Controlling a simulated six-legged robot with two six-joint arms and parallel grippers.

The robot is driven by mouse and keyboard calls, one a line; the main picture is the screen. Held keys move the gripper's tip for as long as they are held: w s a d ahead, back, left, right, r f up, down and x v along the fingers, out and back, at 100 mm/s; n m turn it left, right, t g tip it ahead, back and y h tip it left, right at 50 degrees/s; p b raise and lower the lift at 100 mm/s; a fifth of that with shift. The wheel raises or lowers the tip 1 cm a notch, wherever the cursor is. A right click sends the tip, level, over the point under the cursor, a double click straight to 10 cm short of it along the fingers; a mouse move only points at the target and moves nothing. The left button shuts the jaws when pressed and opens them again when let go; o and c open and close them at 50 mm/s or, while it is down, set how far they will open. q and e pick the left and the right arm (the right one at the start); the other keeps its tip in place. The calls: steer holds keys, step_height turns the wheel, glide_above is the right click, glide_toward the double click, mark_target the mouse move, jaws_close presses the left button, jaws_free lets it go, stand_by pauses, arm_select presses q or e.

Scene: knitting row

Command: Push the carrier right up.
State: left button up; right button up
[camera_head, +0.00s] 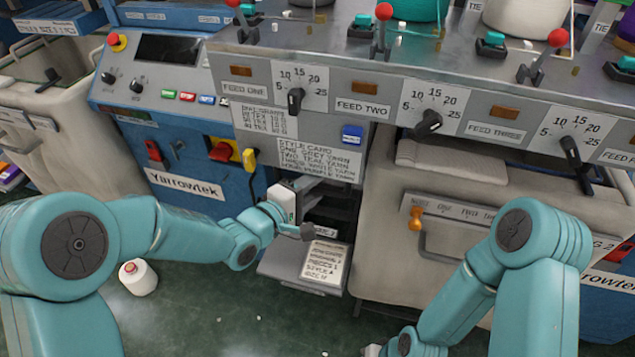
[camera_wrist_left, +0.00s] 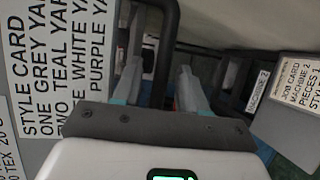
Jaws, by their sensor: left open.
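My left gripper (camera_head: 306,212) is open in front of the dark recess below the style card panel, in the middle of the head view. In the left wrist view its two fingers (camera_wrist_left: 160,88) stand apart. A dark bar (camera_wrist_left: 168,45) runs down between and beyond the fingers; I cannot tell whether they touch it. I cannot make out for sure which part is the carrier; it may be in the recess, partly hidden by my gripper. My right arm comes in at the lower right, and its gripper is mostly cut off by the bottom edge.
A job card box (camera_head: 310,285) sits low below the recess. A fabric bin (camera_head: 450,185) with a front handle stands to the right. A blue control cabinet (camera_head: 185,125) is at the left. A white yarn cone (camera_head: 140,280) stands on the green floor.

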arm_select(q)
steer(key=shift+x, duration=1.2)
jaws_close()
steer(key=shift+r, duration=0.1)
